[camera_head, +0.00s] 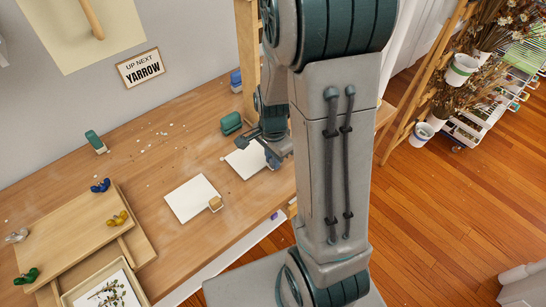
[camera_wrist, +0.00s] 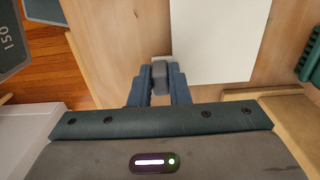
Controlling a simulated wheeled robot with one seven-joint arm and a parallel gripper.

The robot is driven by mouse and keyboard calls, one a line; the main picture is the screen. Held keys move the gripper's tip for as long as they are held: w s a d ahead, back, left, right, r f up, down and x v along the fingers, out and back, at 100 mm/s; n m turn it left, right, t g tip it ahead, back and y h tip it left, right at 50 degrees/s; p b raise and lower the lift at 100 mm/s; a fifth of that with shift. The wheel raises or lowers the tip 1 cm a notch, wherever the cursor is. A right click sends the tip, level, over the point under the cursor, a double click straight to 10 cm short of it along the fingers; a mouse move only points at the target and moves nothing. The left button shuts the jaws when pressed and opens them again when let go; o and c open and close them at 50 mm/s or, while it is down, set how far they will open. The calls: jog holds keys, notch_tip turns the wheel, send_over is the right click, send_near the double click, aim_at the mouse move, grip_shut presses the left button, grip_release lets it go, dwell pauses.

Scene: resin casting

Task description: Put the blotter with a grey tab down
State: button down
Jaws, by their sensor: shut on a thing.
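The blotter with a grey tab (camera_head: 243,162) is a white sheet on the right part of the workbench in the head view. In the wrist view its white sheet (camera_wrist: 215,40) stretches away from my gripper (camera_wrist: 159,90). My gripper, also in the head view (camera_head: 272,156), is shut on the grey tab (camera_wrist: 170,76) at the sheet's near corner. The sheet is at or just above the bench top; I cannot tell whether it touches. My arm hides part of the area to its right.
Another white blotter with a tan tab (camera_head: 191,198) lies just left on the bench (camera_head: 150,175). A green block (camera_head: 231,123) sits behind the held blotter. A wooden board (camera_head: 68,232) with coloured clips and a framed tray (camera_head: 68,298) are at left.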

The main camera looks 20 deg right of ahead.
jog(key=shift+f, duration=0.1)
jog(key=c, duration=1.8)
grip_release()
jog(key=shift+f, duration=0.1)
jog(key=o, duration=0.4)
jog(key=shift+o, duration=0.2)
notch_tip(320, 180, up, 12)
jog(key=p, duration=0.1)
jog(key=s+a+r+n+t, duration=0.1)
jog(key=s+a+r+n, duration=0.1)
jog(key=s+n, duration=0.3)
jog(key=s+a+r+n+t, duration=0.1)
jog(key=s+r+n, duration=0.3)
jog(key=n, duration=0.5)
jog(key=shift+s+a+r+t, duration=0.15)
jog(key=shift+s+a+t, duration=0.35)
jog(key=shift+a, duration=0.3)
